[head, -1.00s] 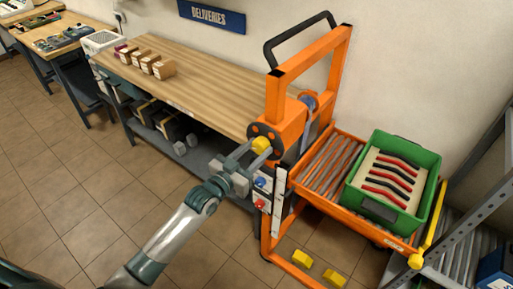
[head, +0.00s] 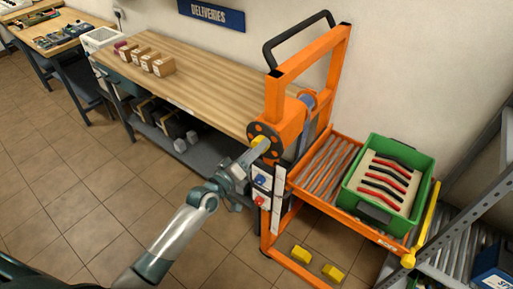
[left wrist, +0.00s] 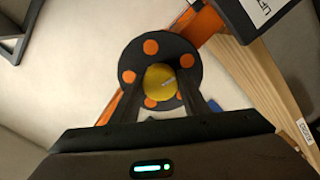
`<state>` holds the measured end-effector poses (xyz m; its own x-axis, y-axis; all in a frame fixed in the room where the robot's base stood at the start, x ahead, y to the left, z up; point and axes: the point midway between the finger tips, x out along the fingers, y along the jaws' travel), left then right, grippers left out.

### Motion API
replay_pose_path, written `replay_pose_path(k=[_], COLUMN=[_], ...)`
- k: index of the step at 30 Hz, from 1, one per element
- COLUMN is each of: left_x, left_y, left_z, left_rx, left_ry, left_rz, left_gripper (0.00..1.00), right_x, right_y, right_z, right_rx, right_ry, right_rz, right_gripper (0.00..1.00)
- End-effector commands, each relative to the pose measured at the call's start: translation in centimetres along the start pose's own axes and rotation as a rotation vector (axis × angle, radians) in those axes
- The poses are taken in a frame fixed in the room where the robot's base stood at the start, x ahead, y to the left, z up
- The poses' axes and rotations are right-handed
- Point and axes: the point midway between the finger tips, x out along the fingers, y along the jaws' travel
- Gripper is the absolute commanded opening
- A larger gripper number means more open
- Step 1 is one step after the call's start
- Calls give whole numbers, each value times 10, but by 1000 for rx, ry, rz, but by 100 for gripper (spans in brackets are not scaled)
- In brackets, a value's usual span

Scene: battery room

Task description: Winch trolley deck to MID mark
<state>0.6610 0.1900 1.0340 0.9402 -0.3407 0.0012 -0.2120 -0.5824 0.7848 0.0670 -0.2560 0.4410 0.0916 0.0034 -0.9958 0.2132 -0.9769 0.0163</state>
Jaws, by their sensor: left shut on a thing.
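The orange trolley (head: 286,95) stands right of the wooden bench. Its roller deck (head: 317,163) carries a green crate (head: 375,214). On the trolley's near side is a black winch wheel with orange spots (head: 256,131); in the left wrist view the wheel (left wrist: 131,60) faces the camera. My left gripper (head: 254,149) is shut on the wheel's yellow knob (head: 261,141), which shows between the fingers in the left wrist view (left wrist: 160,82). A white marked strip (head: 277,205) runs down the trolley's post; its marks are too small to read. My right gripper is out of view.
The wooden bench (head: 195,81) holds several small cardboard boxes. Blue and red switches (head: 262,181) sit just below the wheel. Yellow blocks (head: 302,254) are low on the trolley base. A grey metal rack (head: 471,208) stands close on the right. The tiled floor at left is clear.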

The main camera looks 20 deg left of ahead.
Motion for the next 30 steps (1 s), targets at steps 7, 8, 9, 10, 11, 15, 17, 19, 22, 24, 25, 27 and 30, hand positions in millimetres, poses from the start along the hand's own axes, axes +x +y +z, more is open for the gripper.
replay_pose_path(k=[7,8,9,10,11,15,17,19,22,24,25,27,30], left_x=[0,0,0,0,0,0,0,0,0,0,0,0,0], left_y=[-1,-1,-1,-1,-1,-1,-1,-1,-1,-1,-1,-1,-1], left_z=[2,2,2,3,3,3,3,3,3,3,3,3,3], left_rx=[-167,-182,-200,-210,-220,-249,-255,-258,-258,-257,-257,-257,-256], left_ry=[-4,-4,-4,-5,-5,-5,-5,-5,-6,-6,-6,-6,-6], left_rz=[-4,-4,-4,-3,-3,-4,-4,-4,-4,-4,-4,-4,-4], left_gripper=[19,19,19,19,19,19,19,19,19,19,19,19,60], right_x=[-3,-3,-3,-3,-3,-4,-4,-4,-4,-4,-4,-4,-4], right_y=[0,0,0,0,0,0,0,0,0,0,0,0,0], right_z=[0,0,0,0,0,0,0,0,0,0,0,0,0], right_rx=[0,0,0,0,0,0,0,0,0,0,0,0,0], right_ry=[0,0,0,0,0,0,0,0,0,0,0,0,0], right_rz=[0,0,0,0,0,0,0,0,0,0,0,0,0], right_gripper=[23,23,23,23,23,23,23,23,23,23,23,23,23])
